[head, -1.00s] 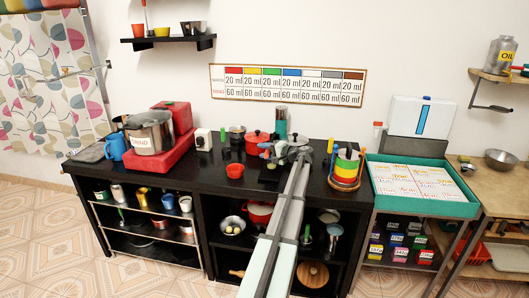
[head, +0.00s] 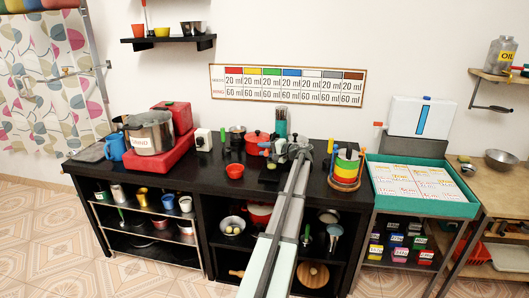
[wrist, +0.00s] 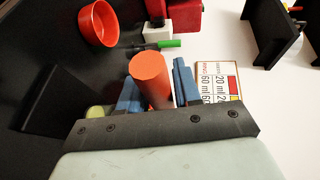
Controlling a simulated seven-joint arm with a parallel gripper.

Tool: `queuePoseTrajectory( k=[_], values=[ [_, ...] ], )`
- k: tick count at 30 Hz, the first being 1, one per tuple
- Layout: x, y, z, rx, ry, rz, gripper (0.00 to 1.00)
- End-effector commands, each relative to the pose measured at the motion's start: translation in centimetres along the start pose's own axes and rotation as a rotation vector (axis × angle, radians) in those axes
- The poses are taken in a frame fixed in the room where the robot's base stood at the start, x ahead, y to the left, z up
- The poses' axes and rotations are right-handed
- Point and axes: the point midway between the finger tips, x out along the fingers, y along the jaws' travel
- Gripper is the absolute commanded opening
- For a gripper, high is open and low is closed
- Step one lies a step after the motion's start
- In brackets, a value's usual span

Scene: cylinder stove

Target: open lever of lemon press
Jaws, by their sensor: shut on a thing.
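The orange cylindrical lever (wrist: 152,78) sticks up between the two blue fingers of my gripper (wrist: 158,90) in the wrist view. The fingers are shut on it, one on each side. In the head view my gripper (head: 292,150) is at the back of the black counter, and a small orange part (head: 281,146) shows beside it. The rest of the lemon press is mostly hidden by my gripper and arm, so the lever's angle is hard to tell.
A red pot (head: 256,139) and a red cup (head: 234,171) stand left of my gripper on the black counter (head: 190,180). The counter's front left is clear.

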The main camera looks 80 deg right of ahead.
Motion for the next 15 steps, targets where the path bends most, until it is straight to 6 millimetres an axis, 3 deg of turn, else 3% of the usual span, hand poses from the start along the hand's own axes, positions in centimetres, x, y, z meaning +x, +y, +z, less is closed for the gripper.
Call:
queuePoseTrajectory(
  k=[15],
  values=[
    [-0.7,-7.6,-2.3,0.369,-0.080,0.153,0.00]
  ],
)
